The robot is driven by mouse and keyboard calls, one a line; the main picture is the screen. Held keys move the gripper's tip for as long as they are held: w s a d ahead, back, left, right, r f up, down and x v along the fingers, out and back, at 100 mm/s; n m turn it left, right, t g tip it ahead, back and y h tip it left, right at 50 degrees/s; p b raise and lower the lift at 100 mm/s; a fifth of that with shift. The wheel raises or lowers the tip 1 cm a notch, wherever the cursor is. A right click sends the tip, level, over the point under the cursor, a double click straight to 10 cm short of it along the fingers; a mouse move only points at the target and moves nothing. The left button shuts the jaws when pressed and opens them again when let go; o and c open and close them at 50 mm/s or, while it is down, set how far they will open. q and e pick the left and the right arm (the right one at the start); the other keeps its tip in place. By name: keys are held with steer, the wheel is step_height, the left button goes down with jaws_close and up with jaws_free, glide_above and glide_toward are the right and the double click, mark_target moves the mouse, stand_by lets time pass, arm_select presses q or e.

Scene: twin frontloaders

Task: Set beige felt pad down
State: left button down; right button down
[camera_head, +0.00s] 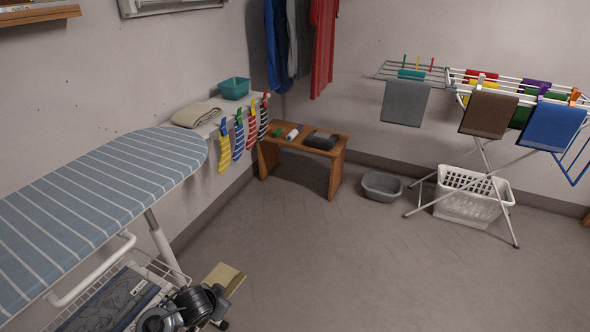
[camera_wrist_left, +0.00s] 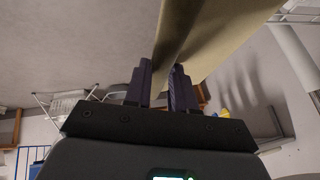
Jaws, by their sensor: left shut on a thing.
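The beige felt pad (camera_head: 225,277) shows at the lower left in the head view, near the ironing board's leg and above the floor. My left gripper (camera_wrist_left: 161,78) is shut on the pad. In the left wrist view, the pad (camera_wrist_left: 215,32) rises from between the dark fingers toward the top edge. In the head view, my dark wrist hides the near part of the pad. My right gripper is in neither view.
A striped ironing board (camera_head: 95,195) fills the left, with a wire rack (camera_head: 150,262) below. A wooden bench (camera_head: 333,157), grey basin (camera_head: 381,187), white laundry basket (camera_head: 473,197) and drying rack (camera_head: 489,160) stand farther back. The middle floor is clear.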

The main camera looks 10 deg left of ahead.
arm_select(q)
steer(key=w+d+r+n+y+p, duration=0.1)
steer(key=d+r+p, duration=0.1)
steer(key=d+r, duration=0.35)
steer(key=d+r+n+p, duration=0.1)
steer(key=d+r+n, duration=0.1)
steer(key=r, duration=0.6)
steer(key=s+a+n+g+y+p, duration=0.1)
steer(key=s+a+n+y, duration=0.15)
steer(key=s+n, duration=0.2)
steer(key=s+r+p, duration=0.3)
steer(key=r+p, duration=0.8)
steer(key=p, duration=0.1)
steer(key=s+r+m+p, duration=0.1)
steer(key=s+r+p, duration=0.1)
steer(key=r+p, duration=0.9)
steer(key=s+r+p, duration=0.3)
steer(key=r+p, duration=0.8)
steer(key=p, duration=0.3)
steer(key=shift+s+r, duration=0.15)
steer(key=shift+s, duration=0.15)
